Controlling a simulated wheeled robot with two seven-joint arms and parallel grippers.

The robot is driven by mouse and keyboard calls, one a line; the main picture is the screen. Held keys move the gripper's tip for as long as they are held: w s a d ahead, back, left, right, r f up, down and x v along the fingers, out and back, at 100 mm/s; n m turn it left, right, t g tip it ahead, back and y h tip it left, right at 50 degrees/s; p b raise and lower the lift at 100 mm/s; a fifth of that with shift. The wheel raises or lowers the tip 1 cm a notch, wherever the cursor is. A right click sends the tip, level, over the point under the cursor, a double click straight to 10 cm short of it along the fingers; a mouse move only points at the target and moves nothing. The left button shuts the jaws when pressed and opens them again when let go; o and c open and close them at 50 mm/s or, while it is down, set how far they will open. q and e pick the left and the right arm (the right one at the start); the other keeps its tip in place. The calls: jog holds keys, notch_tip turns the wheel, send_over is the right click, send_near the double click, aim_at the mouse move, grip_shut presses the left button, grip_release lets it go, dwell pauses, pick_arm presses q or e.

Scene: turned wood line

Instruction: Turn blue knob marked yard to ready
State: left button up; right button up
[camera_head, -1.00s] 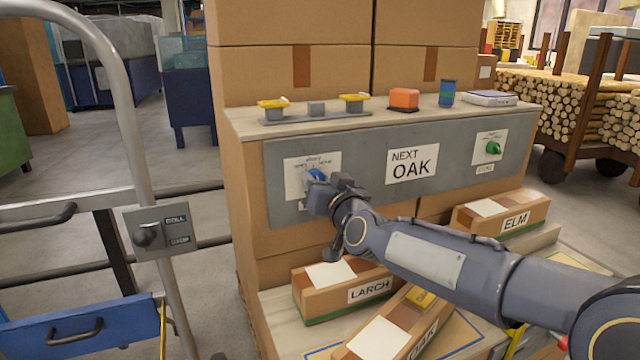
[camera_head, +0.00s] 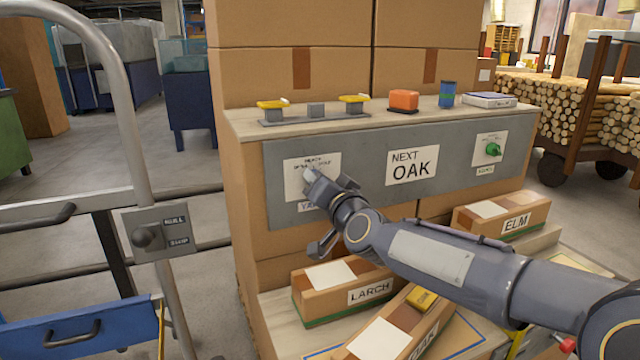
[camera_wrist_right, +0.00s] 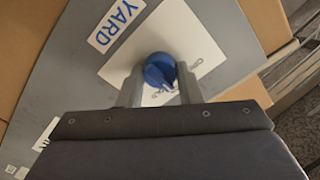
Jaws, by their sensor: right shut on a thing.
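The blue knob (camera_wrist_right: 159,70) sits on a white plate (camera_wrist_right: 190,45) beside a label reading YARD (camera_wrist_right: 116,24) in the right wrist view. My right gripper (camera_wrist_right: 160,88) has its two fingers on either side of the knob and is shut on it. In the head view my right gripper (camera_head: 313,182) is against the left plate (camera_head: 293,178) of the grey panel (camera_head: 365,182). It hides nearly all of the knob and part of the YARD label there. The plate's small position words are too blurred to read surely. My left gripper is not in view.
A green knob (camera_head: 492,149) is on the panel's right, past a NEXT OAK sign (camera_head: 411,166). A metal cart frame (camera_head: 125,110) stands at the left.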

jog(key=o, duration=1)
jog(key=shift+s, duration=0.1)
jog(key=p+v, duration=0.1)
jog(key=v, duration=0.6)
jog(key=shift+s+d, duration=0.15)
jog(key=shift+s, duration=0.15)
